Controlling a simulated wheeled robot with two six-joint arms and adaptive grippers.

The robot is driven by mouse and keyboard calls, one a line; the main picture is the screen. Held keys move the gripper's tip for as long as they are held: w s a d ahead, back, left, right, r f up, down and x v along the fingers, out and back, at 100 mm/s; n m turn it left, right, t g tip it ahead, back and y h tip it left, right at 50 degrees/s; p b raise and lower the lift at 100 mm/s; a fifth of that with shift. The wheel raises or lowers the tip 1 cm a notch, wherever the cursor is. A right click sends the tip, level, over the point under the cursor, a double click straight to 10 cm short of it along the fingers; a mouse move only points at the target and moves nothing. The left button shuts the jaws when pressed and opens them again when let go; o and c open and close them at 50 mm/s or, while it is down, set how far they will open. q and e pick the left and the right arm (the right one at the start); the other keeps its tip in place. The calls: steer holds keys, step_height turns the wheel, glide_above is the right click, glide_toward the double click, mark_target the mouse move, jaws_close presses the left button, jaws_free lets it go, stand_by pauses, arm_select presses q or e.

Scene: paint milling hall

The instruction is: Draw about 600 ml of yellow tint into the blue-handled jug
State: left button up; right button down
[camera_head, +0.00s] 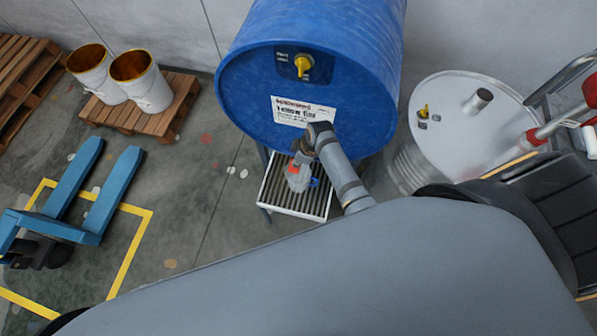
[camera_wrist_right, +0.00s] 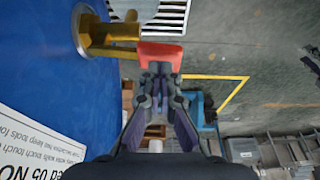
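The blue drum (camera_head: 300,70) lies on its side, with a "Yellow Tint" label (camera_head: 303,113). In the right wrist view, its brass tap (camera_wrist_right: 105,32) carries a red lever (camera_wrist_right: 160,54). The blue-handled jug (camera_head: 299,183) appears grey and stands on the slatted drip tray (camera_head: 318,205) under the tap; its fill level is too small to tell. My right gripper (camera_head: 304,146) is at the tap. In the right wrist view its fingers (camera_wrist_right: 160,72) are close together, tips at the red lever, which extends wider than them; actual contact is unclear. My left gripper is out of view.
An upright pale drum (camera_head: 460,120) stands at right, beside a red-and-grey frame (camera_head: 560,125). Two white buckets (camera_head: 147,90) stand on a wooden pallet (camera_head: 150,120) at left. A blue pallet truck (camera_head: 75,205) is on the floor. My grey body covers the foreground.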

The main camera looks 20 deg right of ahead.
steer(key=shift+f+b, duration=1.35)
steer(key=shift+f, duration=0.7)
steer(key=shift+r, duration=0.1)
stand_by(5.8)
